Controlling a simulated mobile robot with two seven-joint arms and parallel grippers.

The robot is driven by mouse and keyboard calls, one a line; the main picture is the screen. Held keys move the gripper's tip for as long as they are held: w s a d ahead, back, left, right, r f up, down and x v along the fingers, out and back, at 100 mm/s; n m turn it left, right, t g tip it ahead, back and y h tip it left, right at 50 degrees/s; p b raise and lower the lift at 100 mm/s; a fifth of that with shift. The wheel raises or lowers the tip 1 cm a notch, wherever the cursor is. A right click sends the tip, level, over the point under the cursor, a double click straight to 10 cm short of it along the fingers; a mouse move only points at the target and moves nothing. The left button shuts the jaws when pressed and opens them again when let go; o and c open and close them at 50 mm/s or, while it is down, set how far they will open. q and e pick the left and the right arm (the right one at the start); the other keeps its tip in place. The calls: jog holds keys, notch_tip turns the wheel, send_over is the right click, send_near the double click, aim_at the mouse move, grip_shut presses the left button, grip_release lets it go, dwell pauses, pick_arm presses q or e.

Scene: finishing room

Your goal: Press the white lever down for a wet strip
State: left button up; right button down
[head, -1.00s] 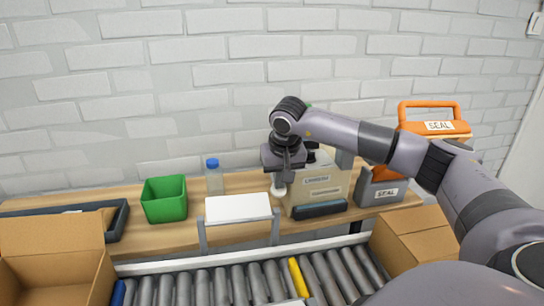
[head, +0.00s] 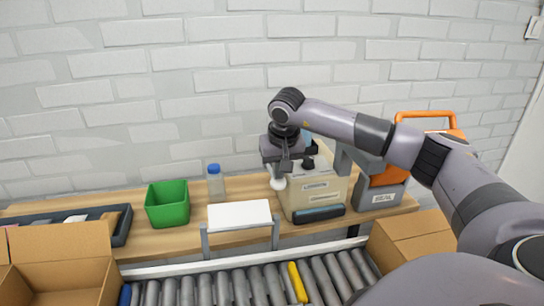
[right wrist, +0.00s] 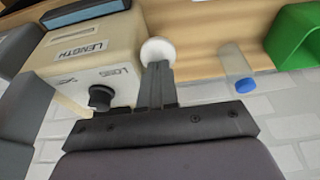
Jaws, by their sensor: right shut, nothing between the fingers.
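The beige dispenser (head: 322,188), with a LENGTH label, stands on the wooden bench. Its white lever shows as a round white knob (head: 278,184) at its left side. The knob (right wrist: 157,50) also shows in the right wrist view, right at the fingertips. My right gripper (head: 284,174) is shut and empty, pointing down over the knob. Its fingers (right wrist: 156,68) meet or nearly meet the knob; contact is not certain. A dark blue-grey part (head: 319,214) lies along the dispenser's front. I see no strip there. My left gripper is out of view.
A white platform (head: 239,214), a blue-capped bottle (head: 216,185) and a green bin (head: 167,205) stand left of the dispenser. An orange-handled sealer (head: 388,178) stands to its right, partly behind my arm. Open cartons (head: 70,255) flank the roller conveyor (head: 220,290) in front.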

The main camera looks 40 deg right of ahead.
jog(key=shift+w+d+r, duration=0.1)
jog(key=shift+w+r, duration=0.1)
jog(key=shift+r, duration=0.75)
jog(key=shift+w+d+r, duration=0.1)
jog(key=shift+w+r, duration=0.1)
jog(key=shift+r, duration=0.8)
jog(key=shift+w+d+r, duration=0.1)
jog(key=shift+w+r, duration=0.1)
jog(key=shift+r, duration=0.75)
jog(key=shift+r, duration=2.5)
